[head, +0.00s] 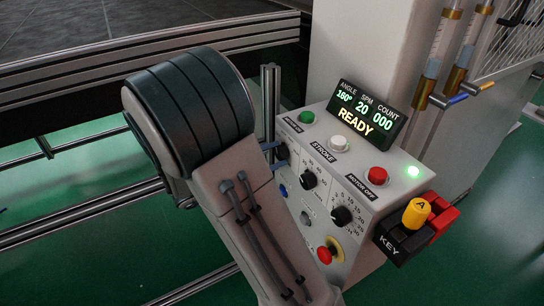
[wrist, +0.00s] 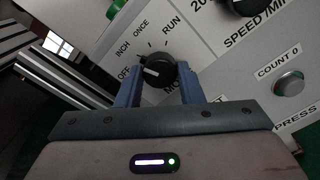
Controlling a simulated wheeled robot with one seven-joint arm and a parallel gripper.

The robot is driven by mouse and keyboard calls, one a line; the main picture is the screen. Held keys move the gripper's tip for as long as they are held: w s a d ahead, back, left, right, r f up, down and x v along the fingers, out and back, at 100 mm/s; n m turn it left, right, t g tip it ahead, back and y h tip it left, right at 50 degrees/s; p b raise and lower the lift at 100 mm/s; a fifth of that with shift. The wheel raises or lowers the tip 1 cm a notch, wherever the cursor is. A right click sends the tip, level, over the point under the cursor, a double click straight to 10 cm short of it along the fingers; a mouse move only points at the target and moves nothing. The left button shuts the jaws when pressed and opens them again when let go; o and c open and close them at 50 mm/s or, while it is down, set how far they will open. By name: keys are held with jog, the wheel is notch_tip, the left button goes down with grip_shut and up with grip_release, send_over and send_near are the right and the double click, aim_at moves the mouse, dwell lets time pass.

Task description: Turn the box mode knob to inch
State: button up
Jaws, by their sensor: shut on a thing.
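The black box mode knob (wrist: 158,72) is in the wrist view, on the light front panel of the control box. Labels OFF, INCH, ONCE and RUN (wrist: 172,27) are set around it. Its white pointer line points left, roughly towards OFF; I cannot tell exactly which mark it lines up with. My gripper (wrist: 158,80) has its blue fingers on either side of the knob and is shut on it. In the head view the knob is a dark shape (head: 282,151) at the left edge of the panel, partly hidden behind my arm.
The control box carries a READY display (head: 355,120), a yellow key switch (head: 416,212), a red button (head: 326,254) and several other buttons and knobs. In the wrist view a speed knob (wrist: 252,6) and a count button (wrist: 289,83) lie to the right. Metal rails run at the left.

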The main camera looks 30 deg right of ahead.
jog(key=o, duration=1)
jog(key=a, duration=1.4)
jog(key=shift+s, duration=0.25)
jog(key=shift+d, duration=0.1)
